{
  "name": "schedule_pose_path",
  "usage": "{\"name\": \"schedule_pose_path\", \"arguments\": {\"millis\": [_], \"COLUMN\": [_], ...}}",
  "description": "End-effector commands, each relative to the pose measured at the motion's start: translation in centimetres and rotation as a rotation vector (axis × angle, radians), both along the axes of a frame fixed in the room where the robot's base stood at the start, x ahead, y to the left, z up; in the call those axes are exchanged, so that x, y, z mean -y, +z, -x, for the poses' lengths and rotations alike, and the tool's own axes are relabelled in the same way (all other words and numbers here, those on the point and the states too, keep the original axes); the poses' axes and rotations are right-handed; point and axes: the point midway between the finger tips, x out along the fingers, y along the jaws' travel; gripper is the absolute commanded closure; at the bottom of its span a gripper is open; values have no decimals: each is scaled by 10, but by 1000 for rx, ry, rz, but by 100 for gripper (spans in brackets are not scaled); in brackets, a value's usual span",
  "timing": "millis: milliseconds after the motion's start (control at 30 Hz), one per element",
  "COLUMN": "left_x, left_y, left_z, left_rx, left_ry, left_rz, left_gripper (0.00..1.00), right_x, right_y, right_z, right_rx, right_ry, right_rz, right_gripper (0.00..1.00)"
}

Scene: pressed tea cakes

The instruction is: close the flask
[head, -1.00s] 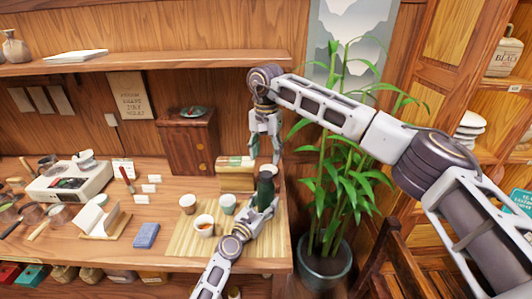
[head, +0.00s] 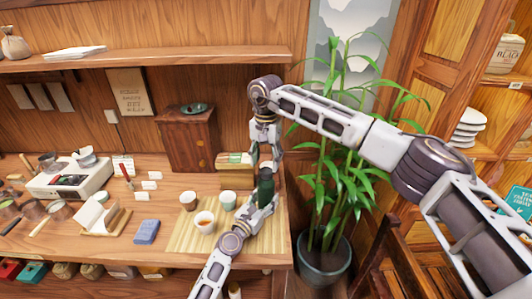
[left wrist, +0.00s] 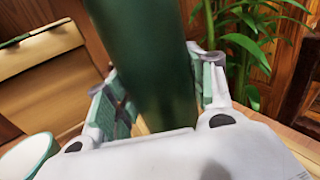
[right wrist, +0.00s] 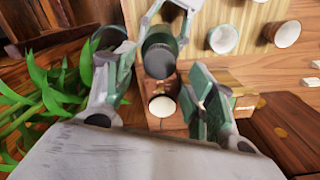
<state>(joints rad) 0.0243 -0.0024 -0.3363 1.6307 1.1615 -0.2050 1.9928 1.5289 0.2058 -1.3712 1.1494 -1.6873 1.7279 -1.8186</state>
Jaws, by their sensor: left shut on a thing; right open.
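The dark green flask (head: 265,191) is upright at the right end of the table. My left gripper (head: 262,203) is shut around its body; the left wrist view shows the green body (left wrist: 150,65) between the two fingers. My right gripper (head: 264,160) is open, pointing down just over the flask's top. In the right wrist view, the flask's dark round end (right wrist: 159,60) shows just beyond the open fingers. A small brown piece with a pale round face (right wrist: 162,105) shows between the fingers; I cannot tell whether it is the flask's lid.
A brown cup (head: 188,201), a teal cup (head: 228,197) and a cup of tea (head: 204,220) stand left of the flask on the bamboo mat (head: 180,240). A pale box (head: 232,178) stands close behind. A potted plant (head: 325,265) is right of the table.

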Motion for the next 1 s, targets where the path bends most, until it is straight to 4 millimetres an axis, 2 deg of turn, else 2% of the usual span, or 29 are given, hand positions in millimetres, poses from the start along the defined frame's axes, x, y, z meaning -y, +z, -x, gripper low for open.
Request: {"name": "schedule_pose_path", "arguments": {"millis": [200,333,767,833,1000], "left_x": [0,0,0,0,0], "left_y": [0,0,0,0,0], "left_z": [0,0,0,0,0], "left_rx": [0,0,0,0,0], "left_ry": [0,0,0,0,0], "left_rz": [0,0,0,0,0], "left_gripper": [100,100,100,100,100], "right_x": [0,0,0,0,0], "right_y": [-25,-34,-41,-41,-41], "right_z": [0,0,0,0,0], "right_rx": [-2,0,0,0,0], "right_ry": [-1,-1,-1,-1,-1], "right_rz": [0,0,0,0,0], "right_gripper": [45,45,45,50,72]}}
